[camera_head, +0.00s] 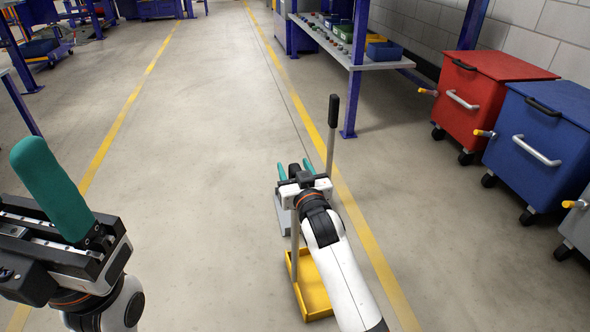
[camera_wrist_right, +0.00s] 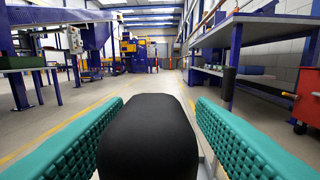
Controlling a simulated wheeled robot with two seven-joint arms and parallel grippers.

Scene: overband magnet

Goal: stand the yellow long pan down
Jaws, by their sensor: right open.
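The yellow long pan (camera_head: 318,297) stands on the floor below my right arm, which hides part of it. A thin grey pole rises from it toward my right gripper (camera_head: 296,169). In the right wrist view a black grip (camera_wrist_right: 150,140) stands between the teal fingers, with gaps on both sides. The right gripper is open around this grip, which looks like the top of the pan's pole. My left gripper (camera_head: 55,190) is at the lower left with a teal finger showing; its opening cannot be made out.
A second pole with a black handle (camera_head: 333,111) stands just right of my right gripper; its foot is hidden. A grey box-like part (camera_head: 283,216) shows under the gripper. A red cart (camera_head: 490,95) and a blue cart (camera_head: 545,135) stand at the right. The floor ahead is clear.

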